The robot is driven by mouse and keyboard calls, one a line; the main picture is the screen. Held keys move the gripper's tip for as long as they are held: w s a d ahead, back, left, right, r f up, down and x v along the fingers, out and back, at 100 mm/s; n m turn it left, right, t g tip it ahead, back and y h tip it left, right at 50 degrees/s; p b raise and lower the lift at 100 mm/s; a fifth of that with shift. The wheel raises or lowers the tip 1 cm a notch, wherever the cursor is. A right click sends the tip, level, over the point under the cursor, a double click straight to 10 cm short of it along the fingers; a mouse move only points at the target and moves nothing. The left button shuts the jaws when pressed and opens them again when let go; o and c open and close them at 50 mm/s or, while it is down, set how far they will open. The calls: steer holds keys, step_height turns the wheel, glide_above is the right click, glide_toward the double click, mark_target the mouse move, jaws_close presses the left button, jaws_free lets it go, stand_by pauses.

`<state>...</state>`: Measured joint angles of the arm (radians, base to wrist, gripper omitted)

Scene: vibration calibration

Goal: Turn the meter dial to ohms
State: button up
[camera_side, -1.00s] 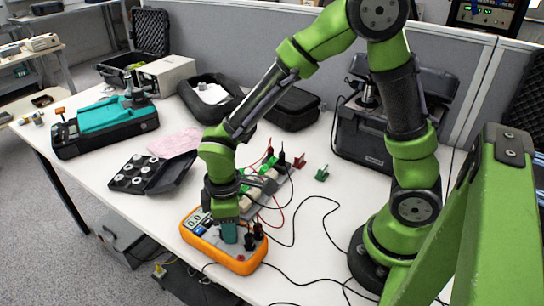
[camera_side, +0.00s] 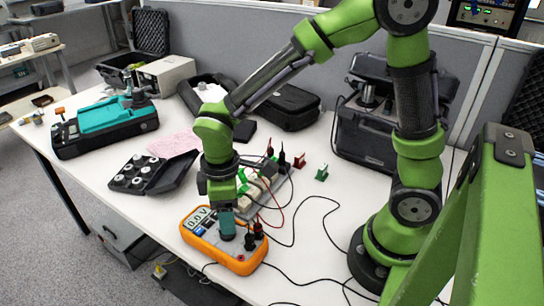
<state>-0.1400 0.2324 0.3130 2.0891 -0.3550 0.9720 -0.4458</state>
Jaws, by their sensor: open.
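The orange meter (camera_side: 222,247) lies flat near the front edge of the white table. Its display (camera_side: 199,219) reads what looks like "0.0 V". Black plugs (camera_side: 254,236) sit in its right end, with leads running off. My gripper (camera_side: 227,228) points down over the middle of the meter, with its teal fingers at or just above the dial area. The dial is mostly hidden behind the fingers, so I cannot tell its setting or whether the fingers touch it. The gripper is open.
A terminal block with green and cream parts (camera_side: 258,189) stands behind the meter. Red and black cables (camera_side: 310,200) loop over the table to the right. An open black case of round weights (camera_side: 140,172) and a teal shaker (camera_side: 105,125) are at left.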

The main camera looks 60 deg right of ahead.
step_height(320, 180, up, 12)
steer(key=shift+r, duration=0.25)
step_height(320, 180, down, 17)
steer(key=shift+r, duration=0.1)
stand_by(1.1)
